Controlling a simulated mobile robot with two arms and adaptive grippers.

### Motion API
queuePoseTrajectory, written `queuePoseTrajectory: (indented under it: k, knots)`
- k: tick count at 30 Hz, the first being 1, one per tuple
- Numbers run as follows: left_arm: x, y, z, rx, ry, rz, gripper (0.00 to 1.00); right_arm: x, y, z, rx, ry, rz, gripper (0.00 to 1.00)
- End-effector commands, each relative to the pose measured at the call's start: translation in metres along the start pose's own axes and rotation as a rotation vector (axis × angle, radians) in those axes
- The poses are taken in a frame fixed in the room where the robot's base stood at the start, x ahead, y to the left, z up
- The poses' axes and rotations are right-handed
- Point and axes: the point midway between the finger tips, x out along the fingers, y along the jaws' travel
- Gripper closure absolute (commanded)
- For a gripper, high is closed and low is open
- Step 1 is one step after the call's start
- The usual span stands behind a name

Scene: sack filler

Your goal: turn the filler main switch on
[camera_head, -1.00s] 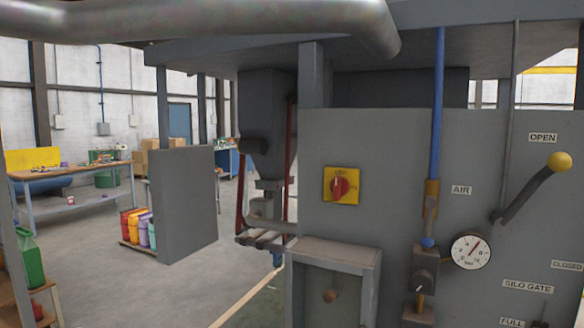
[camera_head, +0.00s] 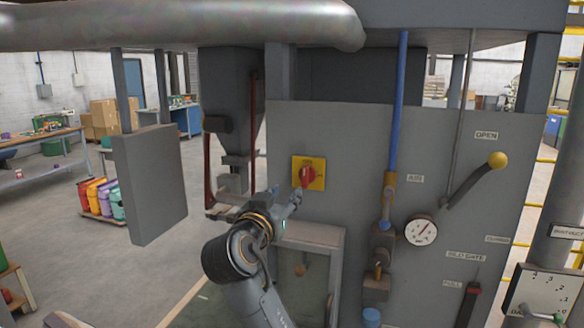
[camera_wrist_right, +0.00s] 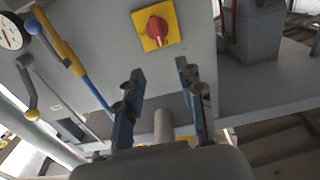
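The main switch is a red rotary knob (camera_head: 306,175) on a yellow square plate (camera_head: 319,184), fixed to the grey panel. My right gripper (camera_head: 297,197) is just below and left of the knob in the head view. In the right wrist view the knob (camera_wrist_right: 157,27) and plate (camera_wrist_right: 148,42) are at the top, ahead of the fingertips. The two fingers of my right gripper (camera_wrist_right: 160,72) are apart with nothing between them, and do not touch the knob. My left gripper is in neither view.
Right of the switch are a blue air pipe (camera_head: 399,110), a pressure gauge (camera_head: 421,230) and the silo gate lever (camera_head: 472,182) with a yellow ball. An open-fronted grey box (camera_head: 310,234) juts out below the switch. A thick pipe (camera_head: 180,22) crosses overhead.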

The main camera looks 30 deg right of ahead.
Motion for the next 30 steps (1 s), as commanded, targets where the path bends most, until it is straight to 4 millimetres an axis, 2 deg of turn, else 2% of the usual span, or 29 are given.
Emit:
queuePoseTrajectory:
  k: [5,18,24,30]
  knots:
    - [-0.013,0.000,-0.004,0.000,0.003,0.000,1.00,0.021,0.002,-0.004,-0.003,0.001,0.007,0.62]
    - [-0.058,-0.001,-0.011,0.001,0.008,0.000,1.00,0.111,0.002,-0.004,-0.005,0.000,0.004,0.62]
    - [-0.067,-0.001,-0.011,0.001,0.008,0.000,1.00,0.132,0.001,-0.001,-0.003,-0.001,0.002,0.62]
    - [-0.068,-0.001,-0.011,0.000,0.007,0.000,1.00,0.137,0.000,0.001,0.000,-0.001,0.000,0.62]
